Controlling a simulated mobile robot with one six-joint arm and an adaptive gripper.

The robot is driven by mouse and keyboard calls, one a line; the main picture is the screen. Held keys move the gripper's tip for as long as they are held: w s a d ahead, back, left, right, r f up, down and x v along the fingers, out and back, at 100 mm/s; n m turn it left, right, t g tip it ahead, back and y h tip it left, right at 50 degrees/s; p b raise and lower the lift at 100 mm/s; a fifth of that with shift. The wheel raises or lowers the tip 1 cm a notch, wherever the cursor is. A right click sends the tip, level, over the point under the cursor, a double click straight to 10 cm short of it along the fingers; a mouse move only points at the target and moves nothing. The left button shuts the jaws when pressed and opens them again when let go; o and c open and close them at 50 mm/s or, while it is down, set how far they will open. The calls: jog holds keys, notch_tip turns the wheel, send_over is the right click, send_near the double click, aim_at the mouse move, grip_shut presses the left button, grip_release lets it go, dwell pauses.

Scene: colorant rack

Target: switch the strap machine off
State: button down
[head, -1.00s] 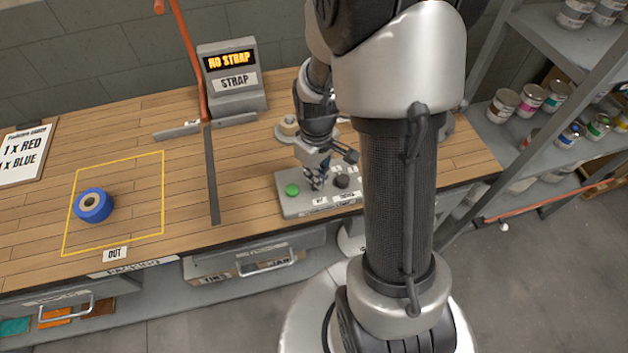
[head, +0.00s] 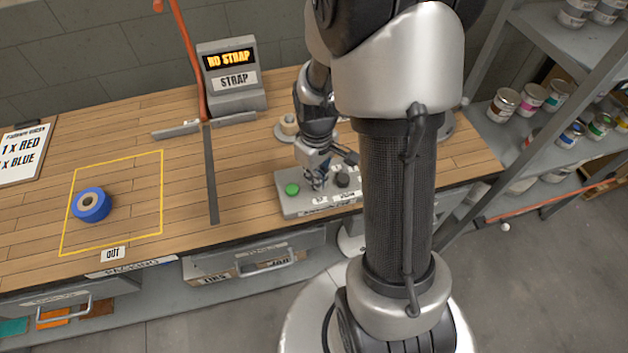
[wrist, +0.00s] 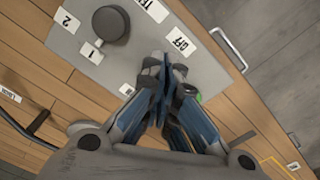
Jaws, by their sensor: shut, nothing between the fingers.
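The strap machine (head: 232,85) stands at the back of the bench, its lit display reading "NO STRAP" above a "STRAP" label. Its grey control panel (head: 300,207) lies near the bench's front edge. The panel carries a green button (head: 292,189) at left and a dark round knob (wrist: 111,23), with labels "1", "2" and "OFF" (wrist: 181,42) in the wrist view. My gripper (wrist: 165,62) is shut and empty, pointing down over the panel between the green button and the knob, close to the "OFF" label. Its fingers partly hide the panel; whether they touch it I cannot tell.
A blue roll (head: 91,205) lies inside a yellow outlined square marked "OUT". A dark strip (head: 211,175) crosses the bench. An order card (head: 24,152) lies at far left. Shelves with paint cans (head: 503,105) stand at right. My arm hides part of the bench.

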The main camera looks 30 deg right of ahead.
jog(key=shift+f+b, duration=0.4)
jog(key=shift+f, duration=0.15)
jog(key=shift+r+p, duration=2.95)
jog(key=shift+r, duration=0.55)
